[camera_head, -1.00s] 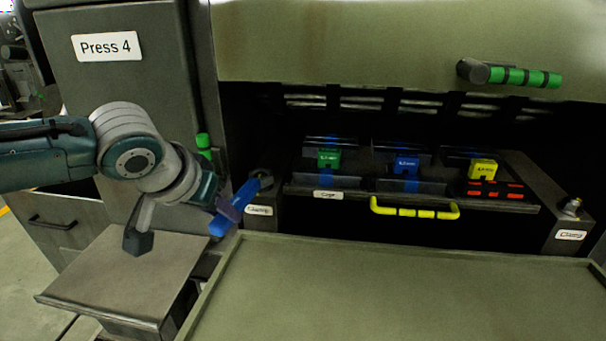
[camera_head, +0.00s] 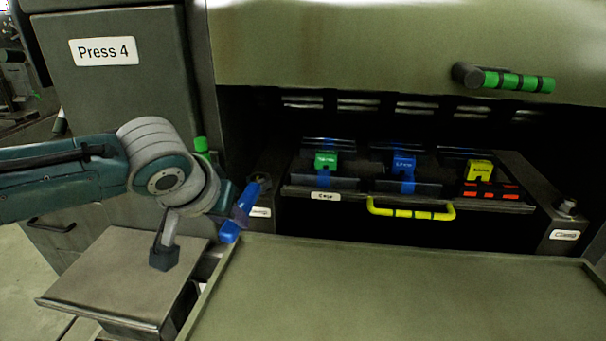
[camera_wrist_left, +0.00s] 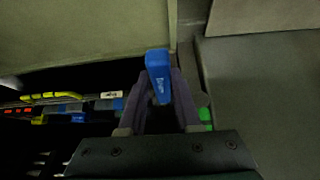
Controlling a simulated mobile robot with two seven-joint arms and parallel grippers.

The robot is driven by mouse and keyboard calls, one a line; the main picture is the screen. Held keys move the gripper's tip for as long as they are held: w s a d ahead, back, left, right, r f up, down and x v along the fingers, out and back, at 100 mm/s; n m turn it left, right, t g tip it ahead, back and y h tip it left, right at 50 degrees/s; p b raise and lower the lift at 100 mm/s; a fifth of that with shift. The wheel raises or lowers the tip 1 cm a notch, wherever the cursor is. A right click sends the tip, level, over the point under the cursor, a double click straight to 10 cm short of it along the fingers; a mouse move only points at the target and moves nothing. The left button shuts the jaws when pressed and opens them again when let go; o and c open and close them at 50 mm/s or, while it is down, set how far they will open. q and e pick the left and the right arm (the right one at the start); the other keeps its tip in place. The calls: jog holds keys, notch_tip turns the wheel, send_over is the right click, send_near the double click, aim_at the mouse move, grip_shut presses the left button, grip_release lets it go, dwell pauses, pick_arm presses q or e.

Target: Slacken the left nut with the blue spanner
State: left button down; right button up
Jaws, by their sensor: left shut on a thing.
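My left gripper (camera_head: 238,213) is shut on the blue spanner (camera_head: 245,200), which is tilted with its upper end toward the left clamp. The spanner also shows between the fingers in the left wrist view (camera_wrist_left: 158,70). The left nut sits on the left clamp block, whose label (camera_head: 260,212) shows; the spanner's upper end overlaps that spot, so the nut is mostly hidden. I cannot tell whether the spanner is around the nut or just in front of it. My right gripper is not in view.
The right clamp nut (camera_head: 566,207) stands at the far right. Between the clamps is a cage (camera_head: 325,197) with green, blue and yellow tagged parts and a yellow handle (camera_head: 410,212). A wide tray (camera_head: 400,290) lies in front. A small metal shelf (camera_head: 110,285) is below my arm.

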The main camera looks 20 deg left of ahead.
pick_arm(q)
jog(key=shift+d, duration=0.2)
jog(key=shift+w+d+n+y, duration=0.2)
jog(key=shift+d+n+y, duration=0.05)
jog(key=shift+d+n, duration=0.25)
jog(key=shift+w+d+n+y, duration=0.15)
jog(key=shift+d+n+y, duration=0.1)
jog(key=shift+d+n, duration=0.25)
jog(key=shift+w+d+n+g+y+b, duration=0.15)
jog(key=shift+w+d+n+y+b, duration=0.1)
jog(key=shift+d+n, duration=0.2)
jog(key=shift+w+d+n+g+y+b, duration=0.15)
jog(key=shift+d+n+y+b, duration=0.1)
jog(key=shift+d+n, duration=0.15)
